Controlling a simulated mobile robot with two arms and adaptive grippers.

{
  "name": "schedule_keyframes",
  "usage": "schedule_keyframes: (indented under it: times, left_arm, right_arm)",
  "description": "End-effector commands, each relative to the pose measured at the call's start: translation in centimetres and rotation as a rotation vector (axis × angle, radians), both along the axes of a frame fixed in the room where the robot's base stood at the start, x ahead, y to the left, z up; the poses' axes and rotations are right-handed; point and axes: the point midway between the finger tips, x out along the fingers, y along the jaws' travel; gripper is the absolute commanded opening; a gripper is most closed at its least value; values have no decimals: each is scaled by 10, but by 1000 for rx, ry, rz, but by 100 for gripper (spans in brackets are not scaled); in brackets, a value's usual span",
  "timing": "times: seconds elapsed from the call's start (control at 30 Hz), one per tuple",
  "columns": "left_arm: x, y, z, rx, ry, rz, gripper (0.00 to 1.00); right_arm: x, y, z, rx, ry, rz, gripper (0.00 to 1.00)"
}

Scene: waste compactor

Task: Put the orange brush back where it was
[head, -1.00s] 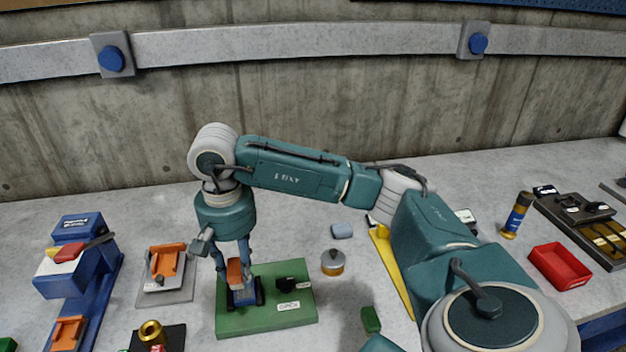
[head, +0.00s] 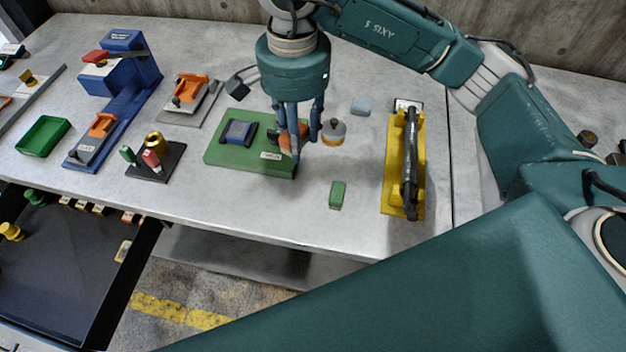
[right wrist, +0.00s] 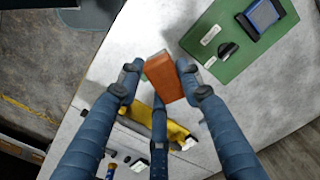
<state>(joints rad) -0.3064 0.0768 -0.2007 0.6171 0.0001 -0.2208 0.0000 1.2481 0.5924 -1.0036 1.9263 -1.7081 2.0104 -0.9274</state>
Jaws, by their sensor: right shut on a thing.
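The orange brush (right wrist: 163,78) is an orange-brown block between the fingers of my right gripper (right wrist: 158,85) in the right wrist view. In the head view my right gripper (head: 298,148) is shut on it, and only a small orange part (head: 303,132) shows between the fingers. The gripper is over or beside the right end of the green board (head: 225,158). The board carries a blue pad (head: 240,132) in a dark holder and a white label. In the right wrist view a black knob (right wrist: 228,48) also shows on the board. My left gripper is out of view.
A round grey-and-orange tin (head: 333,132) stands just right of the gripper. A green block (head: 338,194) and a yellow stand with a black bar (head: 390,185) lie further right. An open drawer (head: 70,270) is at lower left.

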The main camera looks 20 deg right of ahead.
Motion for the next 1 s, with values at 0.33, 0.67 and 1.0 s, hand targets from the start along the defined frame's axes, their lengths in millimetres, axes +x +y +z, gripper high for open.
schedule_keyframes:
  times: [0.33, 0.67, 1.0]
  left_arm:
    - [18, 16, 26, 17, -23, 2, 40]
    - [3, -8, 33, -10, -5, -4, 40]
    - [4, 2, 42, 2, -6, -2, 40]
  right_arm:
    - [-2, -1, -92, -3, 8, 1, 15]
    - [-1, 0, -134, 0, 2, 1, 15]
    - [0, -1, -173, -1, 1, 2, 15]
